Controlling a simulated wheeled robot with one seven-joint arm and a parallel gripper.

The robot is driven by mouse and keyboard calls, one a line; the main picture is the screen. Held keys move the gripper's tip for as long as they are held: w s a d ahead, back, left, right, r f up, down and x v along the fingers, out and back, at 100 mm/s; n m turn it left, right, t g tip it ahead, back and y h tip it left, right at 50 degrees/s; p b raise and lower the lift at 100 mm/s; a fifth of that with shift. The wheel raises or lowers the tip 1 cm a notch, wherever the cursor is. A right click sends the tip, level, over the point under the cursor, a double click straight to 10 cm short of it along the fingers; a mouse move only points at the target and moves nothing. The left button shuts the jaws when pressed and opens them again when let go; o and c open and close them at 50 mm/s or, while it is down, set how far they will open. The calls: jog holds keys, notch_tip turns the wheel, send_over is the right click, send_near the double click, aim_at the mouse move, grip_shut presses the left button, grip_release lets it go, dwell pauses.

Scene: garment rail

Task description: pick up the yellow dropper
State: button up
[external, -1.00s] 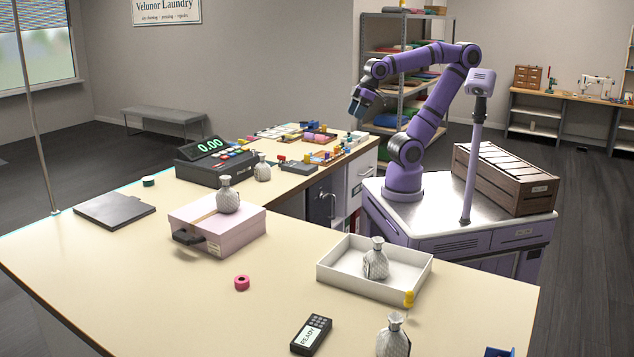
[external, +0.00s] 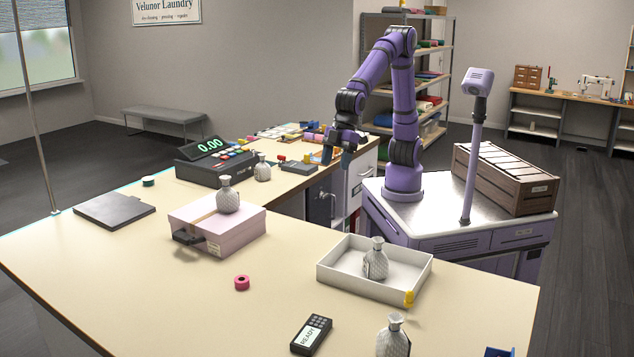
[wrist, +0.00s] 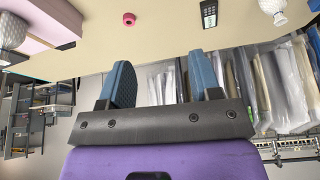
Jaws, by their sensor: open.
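My gripper (external: 337,157) hangs above the far part of the counter, well behind the tray, pointing downward. In the wrist view my gripper (wrist: 163,82) shows two blue fingers spread apart with nothing between them.
A silver bottle (external: 376,262) stands in the tray, and another bottle (external: 393,338) stands in front. A card terminal (external: 311,335), a pink tape roll (external: 242,283), a pink box (external: 240,237) and a cash register (external: 214,165) share the counter. The counter's middle is mostly clear.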

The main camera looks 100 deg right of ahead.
jog(key=s+a+f+n, duration=0.1)
jog(key=s+a+f, duration=0.3)
jog(key=a, duration=0.5)
jog(key=s+a+f+n, duration=0.2)
jog(key=a+f, duration=0.4)
jog(key=a, duration=0.4)
jog(key=n+g, duration=0.1)
send_near(410, 290)
jog(key=w+f, duration=0.1)
jog(key=shift+y, duration=0.4)
jog(key=x, duration=0.4)
jog(key=shift+s+a+f, duration=0.1)
jog(key=shift+f, duration=0.2)
jog(key=shift+x, duration=3.15)
jog(key=shift+s, duration=0.2)
jog(key=shift+c, duration=0.2)
jog(key=c, duration=1)
